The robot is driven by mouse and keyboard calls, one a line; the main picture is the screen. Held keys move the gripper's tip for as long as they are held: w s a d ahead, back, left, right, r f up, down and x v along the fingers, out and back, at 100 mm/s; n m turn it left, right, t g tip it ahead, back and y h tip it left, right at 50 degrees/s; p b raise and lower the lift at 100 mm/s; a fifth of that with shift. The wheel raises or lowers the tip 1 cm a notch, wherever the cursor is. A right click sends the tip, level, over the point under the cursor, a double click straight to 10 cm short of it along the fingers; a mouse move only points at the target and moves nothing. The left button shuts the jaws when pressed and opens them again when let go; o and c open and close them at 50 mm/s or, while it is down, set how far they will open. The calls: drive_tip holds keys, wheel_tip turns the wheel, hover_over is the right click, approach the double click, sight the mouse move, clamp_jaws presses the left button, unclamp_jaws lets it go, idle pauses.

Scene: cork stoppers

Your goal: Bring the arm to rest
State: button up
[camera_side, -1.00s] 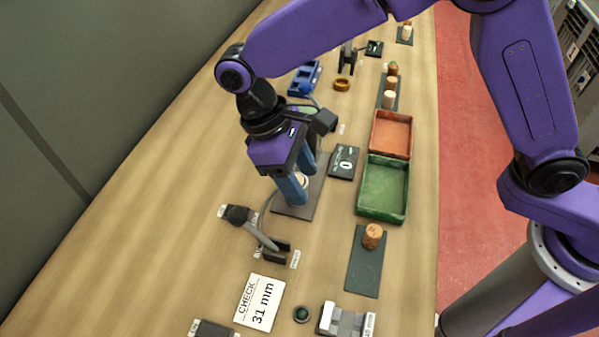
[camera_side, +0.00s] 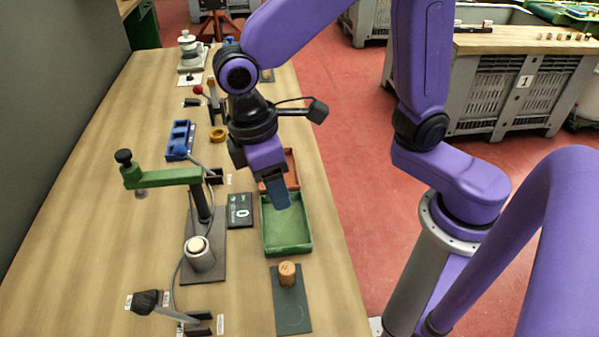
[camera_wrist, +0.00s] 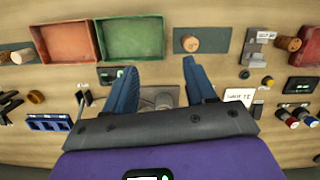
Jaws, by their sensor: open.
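My gripper (camera_side: 275,192) hangs in the air, in front of the green tray (camera_side: 266,240) in the side view. Its blue fingers are spread with nothing between them in the wrist view (camera_wrist: 158,75). A gauge stand with a green arm (camera_side: 165,177) stands left of the gripper. A pale round-topped piece (camera_side: 197,244) sits in the grey cup (camera_side: 203,262) on its base. A brown cork (camera_side: 287,273) stands on a dark mat (camera_side: 292,312); it also shows in the wrist view (camera_wrist: 190,43).
A red-brown tray (camera_side: 291,165) lies beyond the green tray, partly hidden by my gripper. A small display (camera_side: 240,210), a blue rack (camera_side: 180,140) and a yellow ring (camera_side: 218,135) are on the bench. A lamp-like black-headed arm (camera_side: 147,301) stands at the front.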

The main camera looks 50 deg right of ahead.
drive_tip(key=s+d+n+t+y, duration=0.1)
drive_tip(key=s+d+y, duration=0.1)
drive_tip(key=s+d, duration=0.9)
drive_tip(key=d, duration=0.4)
drive_tip(key=shift+d+n+t, duration=0.3)
drive_tip(key=shift+n, duration=0.1)
